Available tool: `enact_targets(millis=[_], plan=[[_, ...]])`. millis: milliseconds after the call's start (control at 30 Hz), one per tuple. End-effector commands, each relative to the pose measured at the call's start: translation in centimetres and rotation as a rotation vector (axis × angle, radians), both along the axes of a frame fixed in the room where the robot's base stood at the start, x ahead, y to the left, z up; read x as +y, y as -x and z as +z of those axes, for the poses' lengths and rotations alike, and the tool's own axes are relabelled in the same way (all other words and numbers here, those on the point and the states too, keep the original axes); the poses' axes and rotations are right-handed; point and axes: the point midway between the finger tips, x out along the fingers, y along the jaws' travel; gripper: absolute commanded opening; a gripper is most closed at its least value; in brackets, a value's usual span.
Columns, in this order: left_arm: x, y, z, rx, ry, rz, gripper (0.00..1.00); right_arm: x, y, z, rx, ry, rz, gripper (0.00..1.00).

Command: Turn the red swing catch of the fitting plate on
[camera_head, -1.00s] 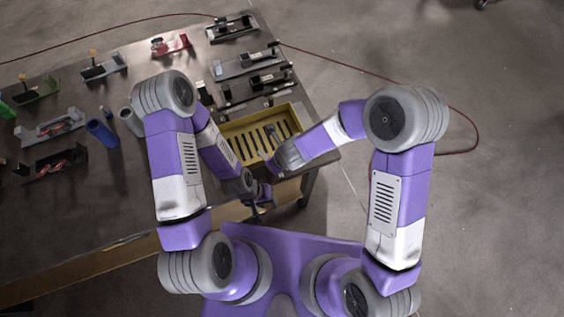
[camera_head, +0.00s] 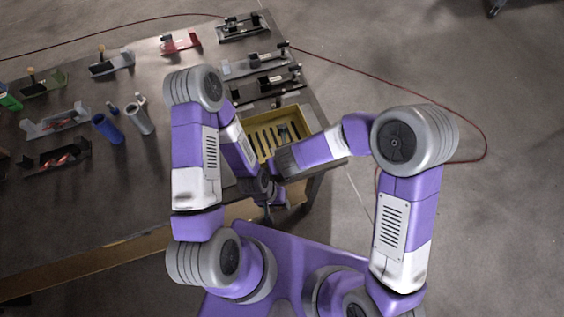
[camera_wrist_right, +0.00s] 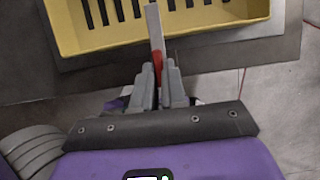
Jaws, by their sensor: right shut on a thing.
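In the right wrist view my right gripper (camera_wrist_right: 160,85) is shut on a thin grey bar with a red part (camera_wrist_right: 156,45), near the table's edge and the yellow slotted tray (camera_wrist_right: 140,37). I cannot tell whether this red part is the swing catch. In the head view my left gripper (camera_head: 271,203) is small and dark, low by the table's front edge; its jaw opening cannot be made out. The right gripper is hidden there among the wrists. No fitting plate can be clearly identified.
A red holder (camera_head: 180,41), grey and black holders (camera_head: 56,122), a blue cylinder (camera_head: 107,129) and a grey cylinder (camera_head: 139,118) stand on the dark table (camera_head: 120,200). A red cable (camera_head: 400,86) lies on the floor. The table's middle front is bare.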

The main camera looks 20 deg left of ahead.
Motion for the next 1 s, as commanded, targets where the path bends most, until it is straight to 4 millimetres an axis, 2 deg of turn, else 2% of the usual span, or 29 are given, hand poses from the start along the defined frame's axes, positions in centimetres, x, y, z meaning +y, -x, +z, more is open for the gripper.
enact_targets(millis=[133,167,300,333,667,1000], plan=[[0.0,0.0,0.0,0.000,0.000,0.000,0.34,0.0,-0.1,0.1,-0.003,-0.001,0.001,0.00],[0.0,0.0,0.0,0.000,0.000,0.000,0.34,0.0,-0.1,0.1,-0.003,-0.001,0.001,0.15],[0.0,0.0,0.0,0.000,0.000,0.000,0.34,0.0,-0.1,0.1,-0.002,-0.001,0.001,0.36],[0.0,0.0,0.0,0.000,0.000,0.000,0.34,0.0,-0.1,0.1,-0.002,-0.001,0.001,0.37],[0.0,0.0,0.2,0.000,0.000,0.000,0.34,-0.1,0.1,0.6,0.000,-0.001,0.001,0.37],[0.0,0.0,2.2,0.000,0.000,0.000,0.34,-1.3,1.7,5.8,-0.004,-0.002,0.002,0.37]])
